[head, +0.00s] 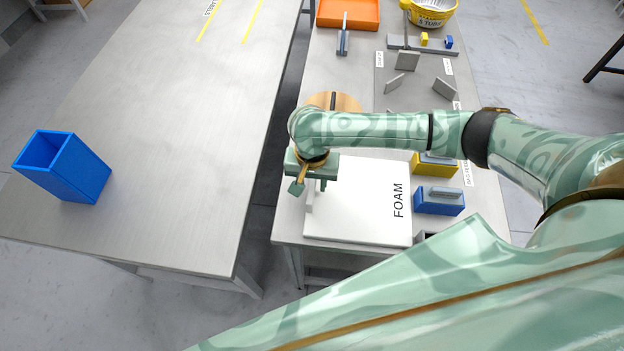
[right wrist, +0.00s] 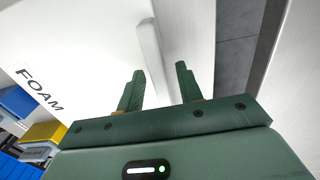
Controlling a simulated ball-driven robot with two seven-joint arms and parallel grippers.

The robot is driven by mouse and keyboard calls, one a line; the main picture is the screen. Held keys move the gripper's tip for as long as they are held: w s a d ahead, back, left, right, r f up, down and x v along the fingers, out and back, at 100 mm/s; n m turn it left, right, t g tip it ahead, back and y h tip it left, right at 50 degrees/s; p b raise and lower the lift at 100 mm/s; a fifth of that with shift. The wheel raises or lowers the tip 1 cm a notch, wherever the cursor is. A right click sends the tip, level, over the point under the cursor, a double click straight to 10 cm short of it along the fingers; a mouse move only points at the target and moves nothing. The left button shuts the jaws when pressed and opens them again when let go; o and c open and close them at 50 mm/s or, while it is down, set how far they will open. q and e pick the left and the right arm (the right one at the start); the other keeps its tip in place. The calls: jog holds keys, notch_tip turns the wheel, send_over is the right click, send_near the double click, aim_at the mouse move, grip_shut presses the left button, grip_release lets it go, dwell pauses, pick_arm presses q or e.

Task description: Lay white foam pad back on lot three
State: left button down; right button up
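The white foam pad (head: 360,205), marked FOAM, lies flat near the front end of the right-hand table. It also shows in the right wrist view (right wrist: 80,55). A pale upright grip (right wrist: 151,55) stands along one edge of the pad; in the head view it is at the pad's left side (head: 309,202). My right gripper (head: 310,187) is over that edge. Its two fingers (right wrist: 158,68) are apart, with the grip seen between them; contact cannot be told. I cannot tell which place is lot three. My left gripper is not in view.
Yellow (head: 434,166) and blue (head: 439,202) blocks with grey handles stand right of the pad. A round wooden piece (head: 345,102) is behind my wrist. A grey mat (head: 412,96) holds grey plates. The left table (head: 170,120) is mostly clear, with a blue bin (head: 80,172).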

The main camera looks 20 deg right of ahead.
jog(key=shift+r, duration=0.1)
jog(key=shift+o, duration=0.6)
notch_tip(320, 180, up, 12)
jog(key=p, duration=0.7)
jog(key=w+d+r+p, duration=0.2)
jog(key=w+r+p, duration=0.1)
jog(key=w, duration=0.2)
notch_tip(320, 180, down, 11)
jog(key=b, duration=0.5)
jog(key=shift+s+d+r, duration=0.1)
jog(key=shift+s+r, duration=0.05)
jog(key=shift+r, duration=0.05)
jog(key=f+b, duration=0.1)
jog(key=f, duration=0.1)
jog(key=f+b, duration=0.1)
jog(key=f, duration=0.1)
jog(key=f+b, duration=0.1)
jog(key=f, duration=0.1)
jog(key=shift+d, duration=0.4)
jog(key=shift+r, duration=0.15)
grip_shut()
